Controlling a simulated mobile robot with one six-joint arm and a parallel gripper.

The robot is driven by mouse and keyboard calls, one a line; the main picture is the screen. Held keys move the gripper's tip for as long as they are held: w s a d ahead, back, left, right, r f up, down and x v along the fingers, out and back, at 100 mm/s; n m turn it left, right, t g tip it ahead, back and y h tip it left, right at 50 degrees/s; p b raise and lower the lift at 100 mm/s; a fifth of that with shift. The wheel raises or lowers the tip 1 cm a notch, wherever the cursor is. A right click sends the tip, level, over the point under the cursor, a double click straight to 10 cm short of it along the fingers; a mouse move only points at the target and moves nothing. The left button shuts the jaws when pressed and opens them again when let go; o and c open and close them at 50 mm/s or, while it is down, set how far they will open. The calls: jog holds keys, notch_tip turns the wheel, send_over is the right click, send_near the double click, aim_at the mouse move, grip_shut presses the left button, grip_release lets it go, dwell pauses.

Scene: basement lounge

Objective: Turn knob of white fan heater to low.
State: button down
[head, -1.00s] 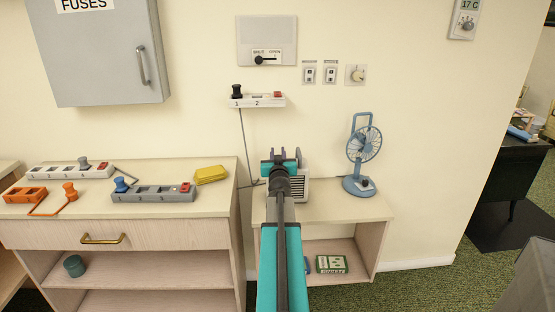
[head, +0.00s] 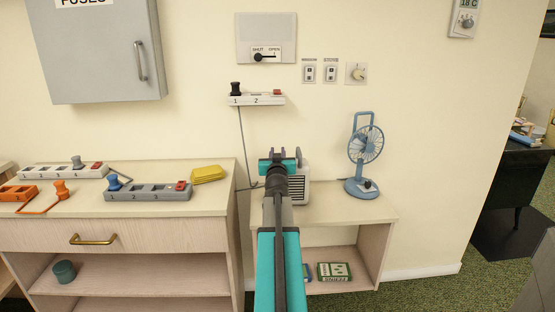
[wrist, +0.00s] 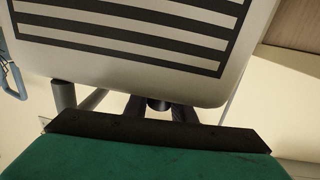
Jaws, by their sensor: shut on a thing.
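The white fan heater (head: 301,188) stands on the low pale shelf unit, mostly hidden behind my arm in the head view. Its casing and dark-slatted grille (wrist: 135,25) fill the top of the wrist view. My gripper (head: 280,156) is at the heater's upper part. In the wrist view my gripper (wrist: 158,108) has its dark fingers closed around a small dark part at the heater's edge, which appears to be the knob (wrist: 158,104). The knob's pointer and markings are hidden.
A blue desk fan (head: 364,155) stands right of the heater on the shelf unit (head: 340,212). A cabinet (head: 150,225) on the left carries power strips (head: 150,192) and a yellow object (head: 207,174). A cable hangs from the wall strip (head: 257,99) beside the heater.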

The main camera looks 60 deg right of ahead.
jog(key=b, duration=0.3)
jog(key=shift+s+a, duration=0.1)
jog(key=shift+a, duration=0.1)
dwell(0.3)
jog(key=c, duration=1.5)
grip_release()
jog(key=shift+a, duration=0.1)
jog(key=b+v, duration=0.2)
jog(key=v, duration=0.3)
jog(key=b+v, duration=0.3)
jog(key=v, duration=0.3)
jog(key=shift+s+f, duration=0.1)
jog(key=shift+f, duration=0.15)
jog(key=shift+s+a+b, duration=0.1)
jog(key=shift+a+b, duration=0.1)
jog(key=shift+b, duration=0.8)
jog(key=a+b, duration=0.1)
jog(key=b, duration=0.4)
jog(key=shift+s+a, duration=0.15)
jog(key=shift+s, duration=0.25)
